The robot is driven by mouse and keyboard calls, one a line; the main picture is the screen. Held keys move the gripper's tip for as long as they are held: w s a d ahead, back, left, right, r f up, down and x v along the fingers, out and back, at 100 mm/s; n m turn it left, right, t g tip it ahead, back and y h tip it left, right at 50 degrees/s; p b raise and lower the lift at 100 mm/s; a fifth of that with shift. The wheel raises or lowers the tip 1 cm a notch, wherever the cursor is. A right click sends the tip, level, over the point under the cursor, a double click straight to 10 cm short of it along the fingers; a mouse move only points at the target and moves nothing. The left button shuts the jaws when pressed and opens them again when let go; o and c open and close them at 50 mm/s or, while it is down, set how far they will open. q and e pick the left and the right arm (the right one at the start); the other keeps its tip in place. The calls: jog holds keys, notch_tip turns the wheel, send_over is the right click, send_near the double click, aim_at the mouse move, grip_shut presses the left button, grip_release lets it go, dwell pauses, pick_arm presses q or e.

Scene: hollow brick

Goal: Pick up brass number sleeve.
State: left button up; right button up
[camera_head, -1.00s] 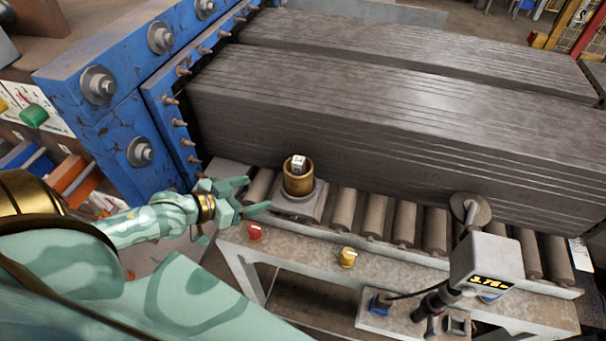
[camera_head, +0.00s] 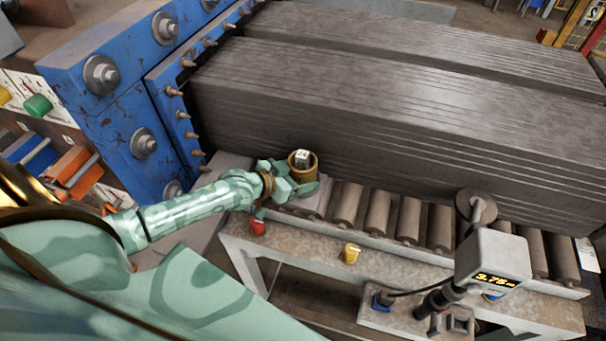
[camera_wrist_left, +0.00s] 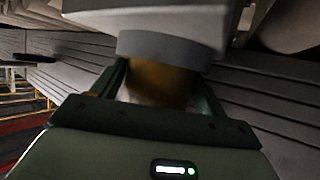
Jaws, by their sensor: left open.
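The brass number sleeve (camera_head: 302,171) stands upright on a grey base block (camera_head: 318,203) over the rollers, with a pale number piece (camera_head: 302,156) showing in its top. My left gripper (camera_head: 296,184) is at the sleeve, its fingers open on either side of it. In the left wrist view the sleeve (camera_wrist_left: 158,84) shows blurred between the two dark fingers, beside the round grey collar of its base (camera_wrist_left: 165,46). I cannot tell whether a finger touches it. My right gripper is not in view.
Large grey ribbed slabs (camera_head: 400,110) stand behind the rollers (camera_head: 376,212). A blue bolted press (camera_head: 110,110) is at the left. A grey device with a lit readout (camera_head: 490,265) stands front right. Red (camera_head: 257,227) and yellow (camera_head: 351,253) buttons sit on the frame's front.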

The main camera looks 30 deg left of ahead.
pick_arm(q)
jog(key=shift+s, duration=0.15)
jog(key=c, duration=0.8)
jog(key=shift+r, duration=0.1)
jog(key=shift+c, duration=0.7)
